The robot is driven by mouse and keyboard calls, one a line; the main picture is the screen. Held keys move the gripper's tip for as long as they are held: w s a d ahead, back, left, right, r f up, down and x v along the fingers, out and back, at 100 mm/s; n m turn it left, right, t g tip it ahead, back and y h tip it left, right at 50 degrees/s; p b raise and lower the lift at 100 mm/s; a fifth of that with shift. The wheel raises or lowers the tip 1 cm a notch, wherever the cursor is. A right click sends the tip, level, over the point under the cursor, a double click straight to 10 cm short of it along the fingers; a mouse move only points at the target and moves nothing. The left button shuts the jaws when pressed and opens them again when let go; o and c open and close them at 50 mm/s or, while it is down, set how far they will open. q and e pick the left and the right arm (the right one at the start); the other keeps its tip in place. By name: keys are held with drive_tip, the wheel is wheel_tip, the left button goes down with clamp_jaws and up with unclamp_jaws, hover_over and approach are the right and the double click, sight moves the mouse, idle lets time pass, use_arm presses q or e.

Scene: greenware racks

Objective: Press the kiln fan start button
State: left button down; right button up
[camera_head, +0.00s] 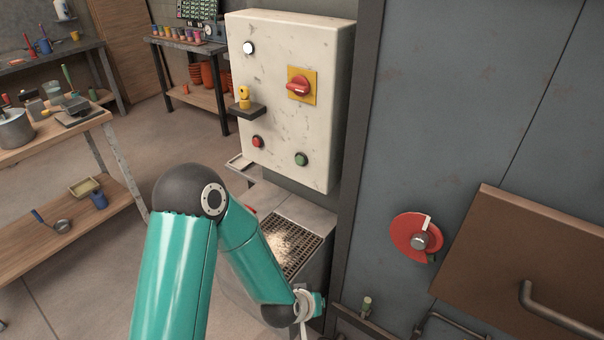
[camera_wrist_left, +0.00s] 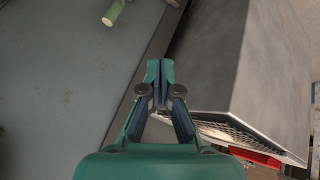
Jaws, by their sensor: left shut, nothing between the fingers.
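A cream control box (camera_head: 283,120) is mounted upright near the dark door frame in the head view. On its face are a green button (camera_head: 301,159) at the lower right and a red button (camera_head: 257,141) at the lower left. No readable label tells which one is the fan start. My left gripper (camera_wrist_left: 160,72) is shut and empty in the wrist view. In the head view my left arm bends down to the right, its wrist well below the box and apart from both buttons. My right gripper is not seen.
The box also carries a red rotary switch (camera_head: 298,86), a white round fitting (camera_head: 249,48) and a small shelf (camera_head: 247,110) with a yellow object. A grated metal unit (camera_head: 312,226) stands below. A red disc (camera_head: 416,237) and brown panel (camera_head: 535,270) are at right.

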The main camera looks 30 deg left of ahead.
sight(299, 161)
use_arm(q)
drive_tip(key=w+a+r+n+t+y+b, duration=0.35)
drive_tip(key=w+a+r, duration=0.25)
drive_tip(key=w+r, duration=0.2)
drive_tip(key=s+a+r+n+t+y+b, duration=0.1)
drive_tip(key=a+r+n+y, duration=0.3)
drive_tip(key=r, duration=0.4)
drive_tip(key=s+a+r+n+t+y+b, duration=0.1)
drive_tip(key=a+r+n+y+b, duration=0.2)
drive_tip(key=a+r, duration=0.4)
wheel_tip(299, 161, up, 3)
drive_tip(key=shift+f+n+y, duration=0.2)
drive_tip(key=shift+n+y, duration=0.55)
drive_tip(key=shift+n, duration=0.1)
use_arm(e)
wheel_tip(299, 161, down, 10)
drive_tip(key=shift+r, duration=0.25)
use_arm(q)
drive_tip(key=shift+a, duration=0.1)
drive_tip(key=w+p, duration=0.2)
drive_tip(key=w, duration=0.6)
drive_tip(key=shift+w+d, duration=0.35)
drive_tip(key=shift+w, duration=0.05)
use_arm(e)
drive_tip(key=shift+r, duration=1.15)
